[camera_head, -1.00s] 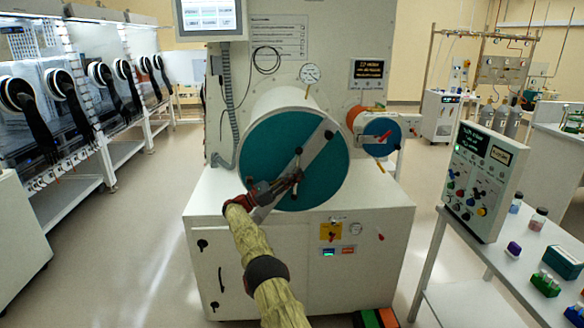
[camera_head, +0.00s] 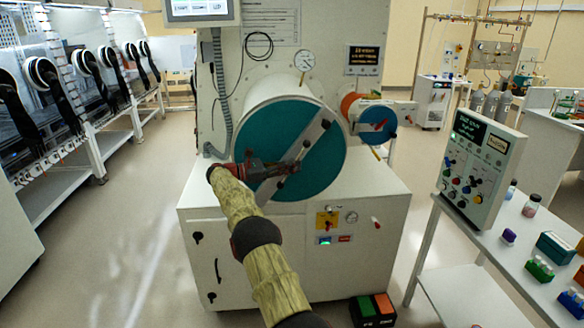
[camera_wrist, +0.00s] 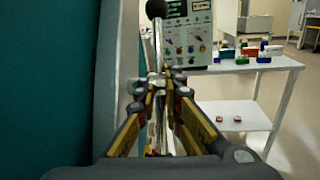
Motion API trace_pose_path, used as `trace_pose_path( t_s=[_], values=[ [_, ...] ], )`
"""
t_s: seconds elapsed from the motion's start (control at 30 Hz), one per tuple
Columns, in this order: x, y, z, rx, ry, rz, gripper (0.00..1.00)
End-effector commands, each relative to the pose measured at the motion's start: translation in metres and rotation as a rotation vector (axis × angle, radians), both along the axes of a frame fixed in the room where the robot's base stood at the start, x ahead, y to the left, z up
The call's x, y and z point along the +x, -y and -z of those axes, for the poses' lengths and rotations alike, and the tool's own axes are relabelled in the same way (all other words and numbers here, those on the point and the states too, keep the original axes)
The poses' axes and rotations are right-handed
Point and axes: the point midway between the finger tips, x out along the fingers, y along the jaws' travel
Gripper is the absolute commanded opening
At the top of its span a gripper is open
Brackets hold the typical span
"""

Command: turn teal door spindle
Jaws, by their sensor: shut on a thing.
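The large round teal door (camera_head: 255,140) closes the white cylinder on the front of the white cabinet. A pale grey bar (camera_head: 318,145) crosses it diagonally, with the metal spindle handle at its middle. My gripper (camera_head: 298,166) reaches in from the left and is shut on the spindle handle. In the wrist view my gripper's fingers (camera_wrist: 164,95) close around the metal handle, and one handle arm ending in a black ball (camera_wrist: 156,9) stands up beyond them. The fingers hide the spindle's hub. The teal door (camera_wrist: 45,80) fills the left of the wrist view.
A smaller blue round door (camera_head: 378,125) with a red handle is at the right. A control panel (camera_head: 475,165) stands on a white side table with bottles and racks. Black and coloured pedals (camera_head: 373,309) lie on the floor. Open floor lies at the left.

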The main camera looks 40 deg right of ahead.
Motion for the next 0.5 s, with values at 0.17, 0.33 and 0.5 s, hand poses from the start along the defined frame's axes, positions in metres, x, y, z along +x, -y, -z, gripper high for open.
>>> trace_pose_path(
  t_s=[0.17, 0.33, 0.5],
  values=[
    [-0.0002, 0.0006, 0.0031, 0.005, -0.003, 0.001, 0.00],
    [-0.0001, 0.0006, 0.0029, 0.004, -0.003, 0.000, 0.14],
    [0.0000, 0.0004, 0.0015, 0.002, -0.001, 0.000, 0.23]
  ],
)
